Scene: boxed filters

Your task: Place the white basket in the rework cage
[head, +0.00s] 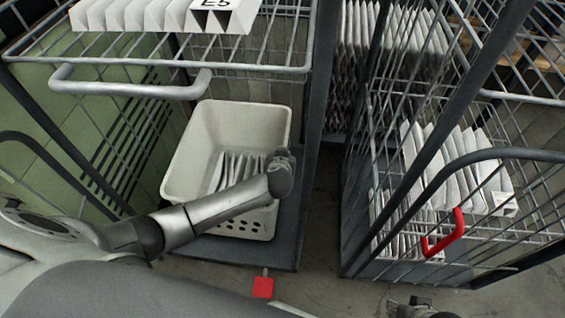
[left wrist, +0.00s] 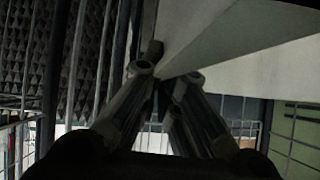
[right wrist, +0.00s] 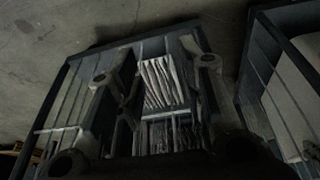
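The white basket (head: 181,172) stands low in the left wire cage (head: 310,150), with several pleated filters (head: 228,170) in it. My left arm crosses in front of it, partly hiding it. My left gripper (head: 284,158) is at the basket's right rim. In the left wrist view, its fingers (left wrist: 166,74) are close together, with a white wall (left wrist: 240,50) running in between the tips; they look closed on the rim. My right gripper (right wrist: 155,70) is open and empty above the right cage (right wrist: 60,95), near the bottom edge of the head view (head: 415,308).
The right cage (head: 345,225) has a red handle (head: 443,234) and holds several white filters (head: 455,165). A shelf above the basket carries filters with a label (head: 215,5). A red tag (head: 263,287) sits at the left cage's front. A narrow floor gap (head: 322,215) separates the cages.

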